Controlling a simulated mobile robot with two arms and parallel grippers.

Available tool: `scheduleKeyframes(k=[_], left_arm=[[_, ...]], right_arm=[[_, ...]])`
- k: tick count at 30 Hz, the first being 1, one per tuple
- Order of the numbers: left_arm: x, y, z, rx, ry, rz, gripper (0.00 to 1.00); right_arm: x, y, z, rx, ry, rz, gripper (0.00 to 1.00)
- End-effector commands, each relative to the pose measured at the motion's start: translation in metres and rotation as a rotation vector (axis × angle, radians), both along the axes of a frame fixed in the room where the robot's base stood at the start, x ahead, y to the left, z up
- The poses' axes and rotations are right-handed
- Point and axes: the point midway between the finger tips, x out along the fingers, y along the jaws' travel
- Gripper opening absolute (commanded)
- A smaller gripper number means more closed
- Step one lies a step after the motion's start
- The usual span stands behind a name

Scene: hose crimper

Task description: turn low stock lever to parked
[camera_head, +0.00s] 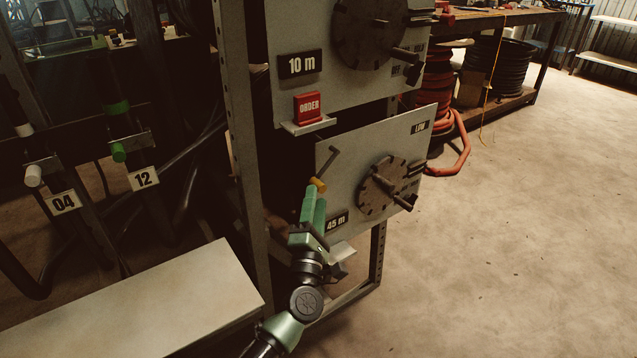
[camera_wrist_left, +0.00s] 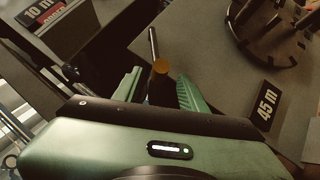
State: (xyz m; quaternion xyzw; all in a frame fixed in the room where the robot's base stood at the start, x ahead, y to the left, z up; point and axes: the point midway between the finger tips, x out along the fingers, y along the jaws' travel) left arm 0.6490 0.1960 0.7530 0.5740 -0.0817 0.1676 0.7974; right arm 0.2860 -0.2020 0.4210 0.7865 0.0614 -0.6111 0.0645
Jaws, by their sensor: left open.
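The lower grey panel (camera_head: 345,190) carries a "LOW" label (camera_head: 420,127) at its upper right. A lever with a thin dark rod (camera_head: 331,162) and an orange-yellow knob (camera_head: 318,185) stands at its left side. The lever's knob (camera_wrist_left: 160,66) and rod (camera_wrist_left: 153,42) also show in the left wrist view. My left gripper (camera_head: 314,207) is just below the knob with its green fingers open. In the wrist view the fingers (camera_wrist_left: 158,88) lie on either side of the knob's dark lower part; contact cannot be told. My right gripper is not in view.
A dark notched dial (camera_head: 377,190) and a "45 m" plate (camera_head: 337,222) are on the same panel. A pale bench top (camera_head: 150,305) lies at lower left. The floor at right is clear.

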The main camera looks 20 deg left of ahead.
Motion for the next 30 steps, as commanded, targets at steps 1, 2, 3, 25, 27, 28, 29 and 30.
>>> scheduleKeyframes(k=[1,2,3,25,27,28,29,30], left_arm=[[0.009,0.001,0.004,0.001,-0.003,0.000,0.42],[0.014,0.002,0.005,0.003,-0.002,0.000,0.42],[0.020,0.003,0.008,0.003,-0.003,0.000,0.42],[0.047,0.008,0.016,0.004,0.000,0.000,0.00],[0.047,0.008,0.016,0.004,0.001,-0.001,0.00],[0.047,0.008,0.016,0.004,0.001,-0.001,0.00],[0.047,0.008,0.016,0.005,0.001,-0.002,0.00],[0.047,0.008,0.016,0.005,0.001,-0.002,0.00]], right_arm=[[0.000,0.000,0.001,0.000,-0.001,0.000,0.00],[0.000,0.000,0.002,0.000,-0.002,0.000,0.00],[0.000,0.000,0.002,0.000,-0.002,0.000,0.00],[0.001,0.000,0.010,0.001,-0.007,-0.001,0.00],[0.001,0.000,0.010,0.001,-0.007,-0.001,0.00],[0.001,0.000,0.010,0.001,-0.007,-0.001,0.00],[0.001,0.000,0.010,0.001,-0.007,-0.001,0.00],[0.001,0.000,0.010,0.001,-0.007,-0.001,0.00]])
